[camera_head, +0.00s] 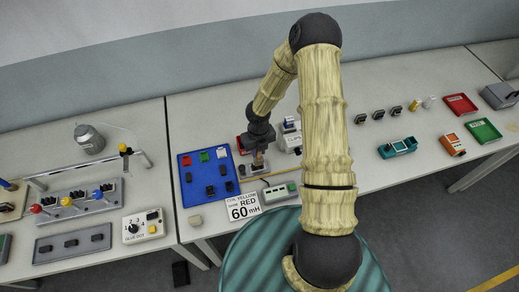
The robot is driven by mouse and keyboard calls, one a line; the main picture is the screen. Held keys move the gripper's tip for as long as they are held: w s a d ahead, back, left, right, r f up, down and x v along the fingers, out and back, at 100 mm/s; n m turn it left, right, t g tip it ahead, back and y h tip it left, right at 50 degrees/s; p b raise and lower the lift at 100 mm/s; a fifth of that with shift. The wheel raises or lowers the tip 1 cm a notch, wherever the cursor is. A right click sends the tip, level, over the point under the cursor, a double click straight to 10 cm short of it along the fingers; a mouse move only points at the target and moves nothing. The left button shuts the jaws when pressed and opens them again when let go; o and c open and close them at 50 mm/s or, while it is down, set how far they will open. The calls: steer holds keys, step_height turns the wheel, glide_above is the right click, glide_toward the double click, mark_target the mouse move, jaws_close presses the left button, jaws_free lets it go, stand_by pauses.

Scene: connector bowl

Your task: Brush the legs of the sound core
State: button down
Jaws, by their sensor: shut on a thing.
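My gripper (258,151) points down just right of the blue tray (182,192). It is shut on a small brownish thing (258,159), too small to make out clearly. The thing is right above a grey block or fixture (246,171); I cannot tell if they touch. The blue tray holds several small dark parts, plus green, red and white ones. I cannot tell which part is the sound core, and no legs can be made out. No brush can be told for sure.
A white card reading "60 mH" (243,207) and a grey-green device (279,193) lie in front. A white box marked "CLIPS" (291,139) is behind right. A teal holder (397,148), red tray (460,104) and green tray (484,131) stand at right. A switch panel (78,203) is left.

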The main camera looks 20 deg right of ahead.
steer(key=shift+a, duration=0.9)
step_height(320, 180, up, 9)
steer(key=p, duration=0.9)
steer(key=shift+f, duration=0.15)
stand_by(0.4)
steer(key=shift+d+f+b, duration=0.4)
steer(key=shift+f+b, duration=0.4)
steer(key=shift+f, duration=0.45)
steer(key=shift+d+f+b, duration=0.45)
steer(key=shift+f+b, duration=0.4)
steer(key=shift+f, duration=0.4)
steer(key=shift+d+f+b, duration=0.4)
steer(key=shift+f+b, duration=0.4)
steer(key=shift+f, duration=0.45)
steer(key=shift+f+b, duration=0.4)
steer(key=shift+f, duration=0.3)
steer(key=shift+a, duration=0.2)
steer(key=shift+a+r, duration=0.15)
steer(key=shift+a, duration=0.9)
